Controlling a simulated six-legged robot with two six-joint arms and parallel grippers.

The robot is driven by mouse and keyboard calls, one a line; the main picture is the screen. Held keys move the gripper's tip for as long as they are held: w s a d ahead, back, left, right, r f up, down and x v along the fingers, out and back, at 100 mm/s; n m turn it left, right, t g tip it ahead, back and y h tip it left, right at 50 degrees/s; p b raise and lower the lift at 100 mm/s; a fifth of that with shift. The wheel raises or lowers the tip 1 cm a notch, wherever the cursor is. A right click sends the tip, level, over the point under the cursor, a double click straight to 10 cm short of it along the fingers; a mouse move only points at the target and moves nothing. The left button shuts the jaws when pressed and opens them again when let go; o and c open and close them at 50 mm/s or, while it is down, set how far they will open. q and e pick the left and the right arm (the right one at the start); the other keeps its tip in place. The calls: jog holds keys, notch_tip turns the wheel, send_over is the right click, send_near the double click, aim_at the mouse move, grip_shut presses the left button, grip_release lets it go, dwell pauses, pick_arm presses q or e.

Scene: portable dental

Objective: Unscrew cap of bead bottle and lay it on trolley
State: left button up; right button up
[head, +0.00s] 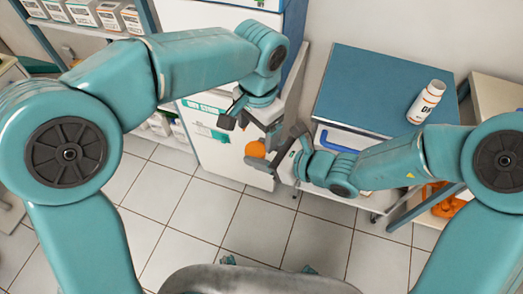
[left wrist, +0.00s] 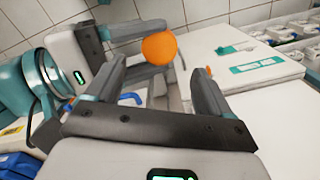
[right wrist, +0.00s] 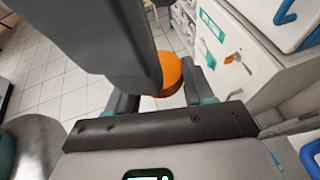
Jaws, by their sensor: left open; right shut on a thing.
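A round orange piece (head: 255,148) that looks like a cap is held in the air between my two grippers. My right gripper (head: 268,158) is shut on it. My left gripper (head: 254,128) is open close above it; in the left wrist view the orange piece (left wrist: 159,47) shows just beyond the spread fingers. In the right wrist view the orange piece (right wrist: 168,74) is partly covered by a dark gripper part. Whether a bottle body is joined to it is hidden. A white bottle with red and dark print (head: 427,102) stands on a blue-topped unit (head: 372,85).
A white cabinet (head: 215,140) stands behind my left gripper, with a shelf of boxes (head: 85,12) at the far left. A blue handle (head: 345,142) shows near my right gripper. Orange items (head: 448,205) lie at the right. The blue top is mostly clear.

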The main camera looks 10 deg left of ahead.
pick_arm(q)
jog(key=shift+r, duration=0.75)
jog(key=w+a+f+n+t+h, duration=0.2)
jog(key=w+a+f+n, duration=0.15)
jog(key=f, duration=0.45)
jog(key=w+a+f+n+t+h, duration=0.25)
jog(key=w+f+n, duration=0.25)
jog(key=f, duration=0.3)
jog(key=s+f+n+g, duration=0.1)
jog(key=s+f+g, duration=0.1)
jog(key=s+f, duration=0.6)
jog(key=s+a+f+g, duration=0.1)
jog(key=s+f+g, duration=0.1)
jog(key=s+f, duration=0.7)
jog(key=shift+s+f+n, duration=0.2)
jog(key=shift+s+n, duration=0.15)
jog(key=shift+s, duration=3.6)
pick_arm(e)
jog(key=d+f+m+t, duration=0.1)
jog(key=d+f, duration=0.1)
jog(key=d, duration=0.9)
jog(key=w+d+f+m+t+h, duration=0.1)
jog(key=d+f, duration=0.2)
jog(key=d, duration=0.9)
jog(key=shift+d+f+h, duration=0.2)
jog(key=shift+f+h, duration=0.1)
jog(key=shift+f, duration=0.05)
jog(key=shift+w, duration=0.1)
